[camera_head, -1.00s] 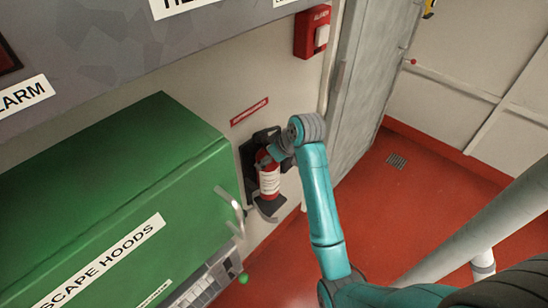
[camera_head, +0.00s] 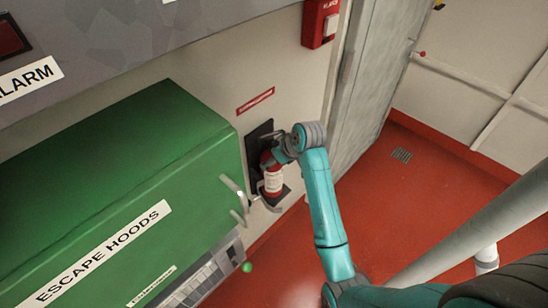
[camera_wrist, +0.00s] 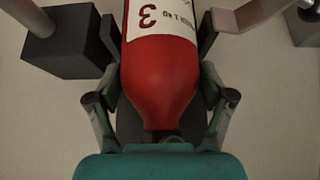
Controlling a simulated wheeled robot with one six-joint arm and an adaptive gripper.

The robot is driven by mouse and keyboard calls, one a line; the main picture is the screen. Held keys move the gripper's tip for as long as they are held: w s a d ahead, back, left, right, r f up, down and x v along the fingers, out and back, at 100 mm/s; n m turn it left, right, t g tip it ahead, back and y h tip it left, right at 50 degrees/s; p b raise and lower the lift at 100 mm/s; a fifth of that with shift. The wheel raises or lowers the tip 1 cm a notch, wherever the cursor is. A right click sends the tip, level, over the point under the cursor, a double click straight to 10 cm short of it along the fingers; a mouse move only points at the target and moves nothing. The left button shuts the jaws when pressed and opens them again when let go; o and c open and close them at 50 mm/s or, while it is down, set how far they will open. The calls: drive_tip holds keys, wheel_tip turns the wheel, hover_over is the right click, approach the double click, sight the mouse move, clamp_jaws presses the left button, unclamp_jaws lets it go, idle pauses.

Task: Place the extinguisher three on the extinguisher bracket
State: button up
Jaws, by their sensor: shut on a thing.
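The extinguisher three (camera_head: 273,180) is a red cylinder with a white label. In the wrist view the extinguisher (camera_wrist: 160,75) shows a red "3" and fills the middle of the picture. My gripper (camera_head: 277,158) is shut on its upper part; in the wrist view my gripper's fingers (camera_wrist: 165,105) lie on both sides of it. The extinguisher bracket (camera_head: 260,140) is a dark plate on the wall, with a shelf-like foot low down. The extinguisher is upright in front of the plate, close to the foot. I cannot tell whether its base touches the foot.
A green escape hoods cabinet (camera_head: 120,190) stands just left of the bracket, its metal handle (camera_head: 233,190) jutting out nearby. A red alarm box (camera_head: 320,24) is on the wall above. A grey door (camera_head: 375,80) is to the right. The red floor (camera_head: 420,200) is open.

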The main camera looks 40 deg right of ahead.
drive_tip(key=shift+w+r, duration=0.1)
drive_tip(key=shift+r, duration=0.05)
drive_tip(key=o, duration=1.7)
drive_tip(key=shift+f, duration=0.2)
